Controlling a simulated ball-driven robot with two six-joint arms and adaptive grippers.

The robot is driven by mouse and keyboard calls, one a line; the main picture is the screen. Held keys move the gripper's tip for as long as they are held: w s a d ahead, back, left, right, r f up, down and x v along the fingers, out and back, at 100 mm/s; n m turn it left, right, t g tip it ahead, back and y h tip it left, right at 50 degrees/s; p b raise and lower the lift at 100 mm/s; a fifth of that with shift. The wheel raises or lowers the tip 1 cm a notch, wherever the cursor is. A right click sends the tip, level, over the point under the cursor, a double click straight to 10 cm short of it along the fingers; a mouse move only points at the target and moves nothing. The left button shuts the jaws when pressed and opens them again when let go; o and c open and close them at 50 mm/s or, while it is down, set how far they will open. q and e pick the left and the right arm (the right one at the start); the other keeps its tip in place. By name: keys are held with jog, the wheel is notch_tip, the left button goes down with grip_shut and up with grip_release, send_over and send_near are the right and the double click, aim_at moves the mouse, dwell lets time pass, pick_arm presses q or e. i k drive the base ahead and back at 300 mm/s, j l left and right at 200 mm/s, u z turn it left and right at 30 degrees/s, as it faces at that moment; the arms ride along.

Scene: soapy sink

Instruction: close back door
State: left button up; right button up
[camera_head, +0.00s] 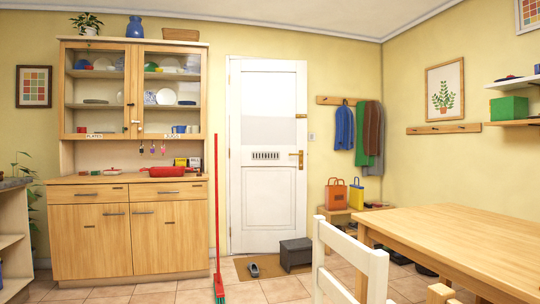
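The white back door (274,195) stands in the far wall, right of the wooden cabinet. The white frame (233,150) shows along the left and top. I cannot tell whether the door is fully shut or slightly ajar. Neither of my grippers is in view.
A wooden table (465,235) and white chair (350,260) fill the right foreground. Tiled floor is clear at centre left.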

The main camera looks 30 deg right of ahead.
aim_at(268, 197)
jog(key=i+j+z, duration=0.1)
jog(key=i, duration=0.75)
jog(key=i+z, duration=0.15)
jog(key=i, duration=0.45)
jog(key=i+z, duration=0.2)
jog(key=i, duration=0.4)
jog(key=i+z, duration=0.15)
jog(key=i, duration=0.5)
jog(key=i+j+z, duration=0.15)
jog(key=i, duration=0.45)
jog(key=i+l+z, duration=0.2)
jog(key=i+z, duration=0.15)
jog(key=i, duration=0.25)
jog(key=i+z, duration=0.35)
jog(key=i, duration=0.25)
jog(key=i+j+z, duration=0.2)
jog(key=i+z, duration=0.2)
jog(key=i, duration=0.25)
